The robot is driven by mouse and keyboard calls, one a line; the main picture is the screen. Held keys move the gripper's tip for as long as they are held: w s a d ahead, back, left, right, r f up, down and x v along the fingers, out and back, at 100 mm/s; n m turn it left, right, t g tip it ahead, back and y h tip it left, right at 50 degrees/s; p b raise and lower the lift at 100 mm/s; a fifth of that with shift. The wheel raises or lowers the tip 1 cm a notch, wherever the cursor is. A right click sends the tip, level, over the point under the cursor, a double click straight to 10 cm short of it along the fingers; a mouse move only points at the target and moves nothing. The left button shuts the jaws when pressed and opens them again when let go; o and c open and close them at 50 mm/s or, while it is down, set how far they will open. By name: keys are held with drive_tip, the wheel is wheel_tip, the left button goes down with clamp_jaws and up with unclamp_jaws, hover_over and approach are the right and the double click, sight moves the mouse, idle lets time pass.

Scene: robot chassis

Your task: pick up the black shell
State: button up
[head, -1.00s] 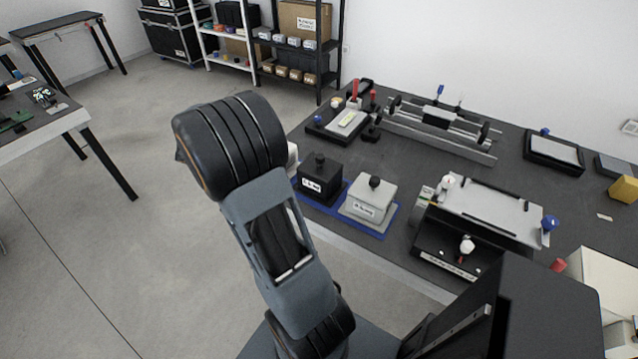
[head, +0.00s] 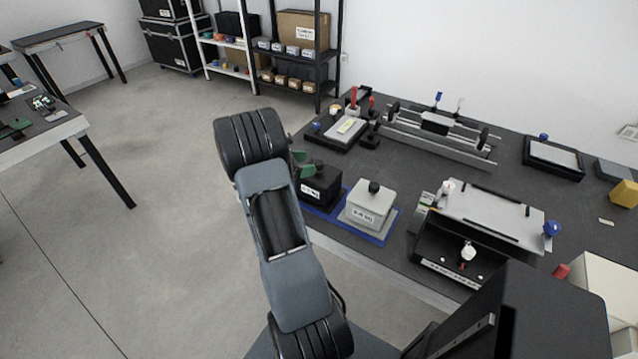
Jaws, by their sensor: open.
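The black shell (head: 322,188) is a dark box with a knob on top and a white label on its front. It stands upright on a blue mat (head: 382,239) at the table's near left edge, beside a similar light grey shell (head: 370,205). My arm is in front and to the left of it. Green parts that look like the fingers of my gripper (head: 303,165) show past the arm at the black shell's upper left. The rest of my gripper is hidden behind the arm. It is open, and whether it touches the shell cannot be told.
A black fixture with a light plate (head: 490,220) stands right of the shells. Behind them are a small tray with red-handled tools (head: 345,130) and a rail device (head: 437,128). Bare dark tabletop lies between these. Open floor lies to the left.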

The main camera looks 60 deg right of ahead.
sight(319, 162)
drive_tip(key=shift+f+p+x, duration=0.2)
drive_tip(key=shift+p+x, duration=0.3)
drive_tip(key=shift+x, duration=2.1)
clamp_jaws()
drive_tip(key=shift+r, duration=0.1)
